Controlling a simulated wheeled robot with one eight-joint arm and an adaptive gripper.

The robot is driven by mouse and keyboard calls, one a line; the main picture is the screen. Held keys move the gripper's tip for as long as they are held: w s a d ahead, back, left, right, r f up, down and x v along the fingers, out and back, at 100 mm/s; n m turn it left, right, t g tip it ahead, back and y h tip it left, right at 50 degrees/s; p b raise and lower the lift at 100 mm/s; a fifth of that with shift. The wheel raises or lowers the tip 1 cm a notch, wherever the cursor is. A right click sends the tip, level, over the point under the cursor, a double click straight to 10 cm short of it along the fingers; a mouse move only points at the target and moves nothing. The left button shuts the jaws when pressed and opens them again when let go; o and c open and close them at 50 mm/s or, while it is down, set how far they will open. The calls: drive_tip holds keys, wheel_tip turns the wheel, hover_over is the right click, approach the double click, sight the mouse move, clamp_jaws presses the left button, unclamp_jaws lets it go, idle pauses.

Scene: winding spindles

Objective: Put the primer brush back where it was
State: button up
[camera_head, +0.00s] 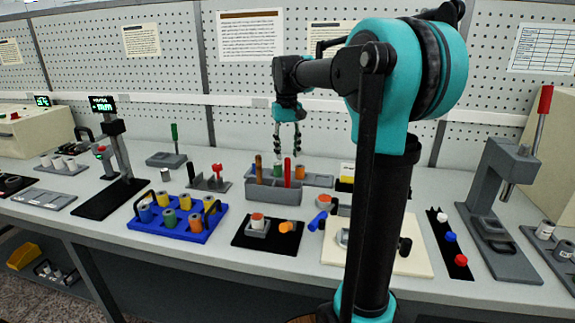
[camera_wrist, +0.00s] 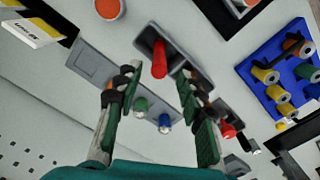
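A grey caddy (camera_head: 272,195) stands mid-bench with a brown handle (camera_head: 258,168) and a red handle (camera_head: 287,172) upright in it. I cannot tell which of these is the primer brush. My gripper (camera_head: 287,150) hangs above and behind the caddy, fingers pointing down, apart and empty. In the wrist view the red handle (camera_wrist: 159,58) rises from an end compartment of the caddy (camera_wrist: 147,40), seen between the fingertips of my gripper (camera_wrist: 157,77). The right finger hides much of the caddy; the brown handle is not seen there.
A grey tray (camera_wrist: 92,65) behind the caddy has a bare recess and green (camera_wrist: 140,105) and blue (camera_wrist: 164,122) pieces. A blue rack (camera_head: 190,233) of spools stands left. A black mat (camera_head: 243,237) lies in front. My arm blocks part of the right side.

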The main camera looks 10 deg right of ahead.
drive_tip(key=shift+r, duration=2)
drive_tip(key=shift+f, duration=0.1)
